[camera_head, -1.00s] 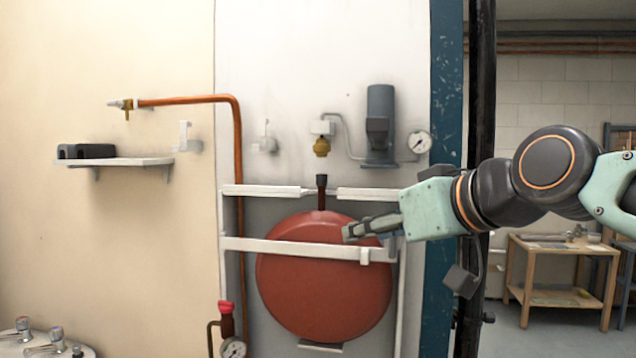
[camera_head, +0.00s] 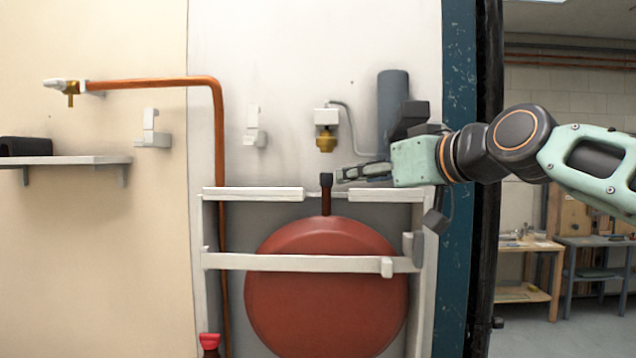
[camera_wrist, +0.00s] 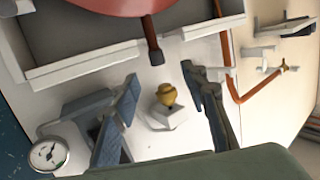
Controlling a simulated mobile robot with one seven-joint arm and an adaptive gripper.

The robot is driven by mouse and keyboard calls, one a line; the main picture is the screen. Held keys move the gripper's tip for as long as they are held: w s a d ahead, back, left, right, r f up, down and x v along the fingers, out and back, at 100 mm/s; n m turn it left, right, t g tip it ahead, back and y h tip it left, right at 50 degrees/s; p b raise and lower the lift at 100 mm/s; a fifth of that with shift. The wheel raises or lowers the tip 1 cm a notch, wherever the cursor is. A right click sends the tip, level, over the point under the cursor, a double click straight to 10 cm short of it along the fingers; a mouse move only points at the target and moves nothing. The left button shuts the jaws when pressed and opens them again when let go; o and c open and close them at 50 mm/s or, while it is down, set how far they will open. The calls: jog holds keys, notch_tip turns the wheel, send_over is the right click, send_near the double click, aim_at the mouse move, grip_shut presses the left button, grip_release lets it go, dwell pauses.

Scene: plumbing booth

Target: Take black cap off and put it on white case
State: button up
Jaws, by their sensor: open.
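The black cap (camera_head: 326,180) sits on top of the short upright stem of the red vessel (camera_head: 326,270). My gripper (camera_head: 344,173) is just right of the cap at about its height, apart from it as far as I can see. In the wrist view, my gripper (camera_wrist: 160,78) is open and empty. The cap (camera_wrist: 156,57) shows there just beyond the gap between the fingertips. A small white box (camera_head: 326,115) with a brass fitting under it is on the wall above the cap; I cannot tell if it is the white case.
White rails (camera_head: 255,194) run either side of the stem, close below my gripper. A copper pipe (camera_head: 219,150) rises at the left. A grey cylinder (camera_head: 391,100) stands behind my wrist. A pressure gauge (camera_wrist: 48,155) shows in the wrist view. A shelf (camera_head: 75,160) is far left.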

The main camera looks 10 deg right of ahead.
aim_at(330, 179)
jog(key=shift+d+r+p+x, duration=0.1)
jog(key=shift+p+x, duration=0.3)
jog(key=shift+x, duration=1.4)
jog(key=shift+d+r+p+x, duration=0.15)
jog(key=shift+p+x, duration=0.25)
jog(key=shift+x, duration=1.45)
jog(key=shift+d+p+x, duration=0.1)
jog(key=shift+p+x, duration=0.2)
jog(key=shift+x, duration=0.85)
jog(key=shift+d+p+x, duration=0.15)
jog(key=shift+p+x, duration=0.15)
jog(key=shift+x, duration=0.8)
jog(key=shift+f, duration=0.2)
jog(key=shift+c, duration=0.4)
jog(key=c, duration=0.7)
